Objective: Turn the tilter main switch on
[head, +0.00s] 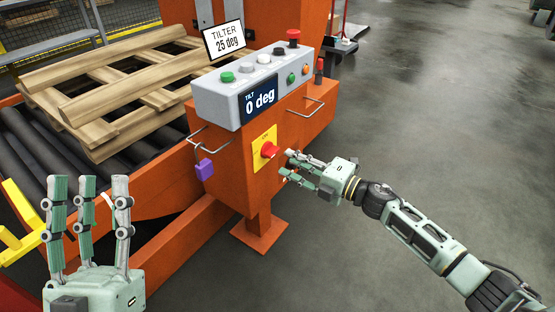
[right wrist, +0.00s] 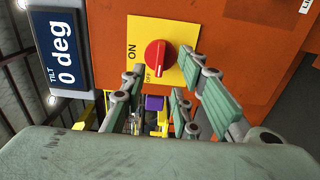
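The main switch is a red rotary knob (head: 268,150) on a yellow plate (head: 262,138), on the front of the orange control post. In the right wrist view the knob (right wrist: 155,56) has its ridge running roughly toward the OFF label, with ON to the left on the plate. My right gripper (head: 288,163) is open, its fingers just right of the knob in the head view. In the right wrist view its fingers (right wrist: 168,72) are spread near the plate; contact is not clear. My left gripper (head: 87,183) is open and empty, fingers up, at lower left.
A grey button box (head: 232,97) with a "0 deg" display (head: 258,100) tops the post. A "TILTER 25 deg" sign (head: 225,41) stands behind it. A purple padlock (head: 204,169) hangs at left. Wooden pallets (head: 120,85) lie on rollers.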

